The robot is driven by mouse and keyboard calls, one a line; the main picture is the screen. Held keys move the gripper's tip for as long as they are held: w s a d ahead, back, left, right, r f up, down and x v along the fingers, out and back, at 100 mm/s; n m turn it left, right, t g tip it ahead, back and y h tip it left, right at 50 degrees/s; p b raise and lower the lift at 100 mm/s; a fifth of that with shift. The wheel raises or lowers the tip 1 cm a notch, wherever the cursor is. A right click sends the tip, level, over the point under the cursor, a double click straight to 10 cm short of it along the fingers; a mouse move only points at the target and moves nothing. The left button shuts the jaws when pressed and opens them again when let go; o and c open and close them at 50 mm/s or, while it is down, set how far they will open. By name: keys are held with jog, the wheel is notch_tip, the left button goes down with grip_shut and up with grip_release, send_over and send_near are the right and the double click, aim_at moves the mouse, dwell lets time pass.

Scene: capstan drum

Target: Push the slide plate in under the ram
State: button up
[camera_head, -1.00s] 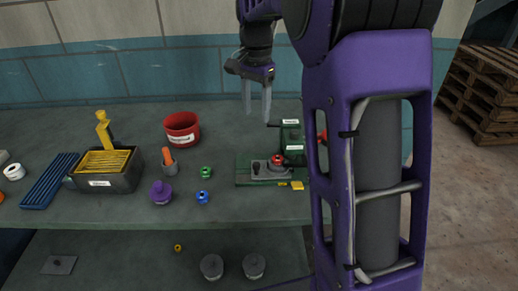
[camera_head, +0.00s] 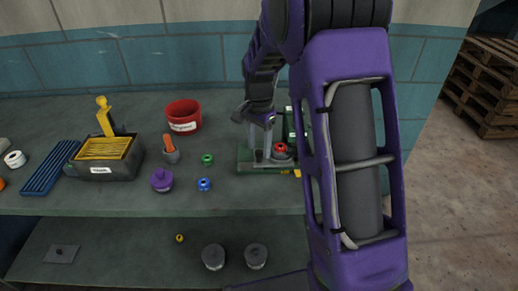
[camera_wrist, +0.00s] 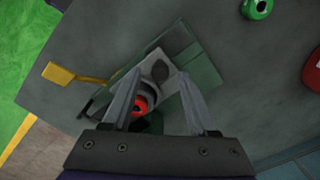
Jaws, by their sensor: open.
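The green press (camera_head: 245,157) stands at the right of the bench, partly hidden by my arm. Its grey slide plate (camera_wrist: 168,93) lies on the green base and carries a red ring-shaped part (camera_head: 280,147), which also shows in the wrist view (camera_wrist: 138,106). A dark upright knob (camera_wrist: 160,72) stands on the plate. My gripper (camera_head: 260,156) points down over the plate with its fingers apart. In the wrist view the fingertips (camera_wrist: 160,74) are on either side of the knob; I cannot tell whether they touch anything. The ram is hidden.
A yellow tag-like piece (camera_wrist: 60,73) lies by the press at the bench edge. Green (camera_head: 207,160) and blue (camera_head: 204,184) small parts, a purple part (camera_head: 162,180) and a red bin (camera_head: 183,114) stand to the left.

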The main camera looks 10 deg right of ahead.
jog(key=shift+f, duration=0.65)
grip_shut()
dwell(1.0)
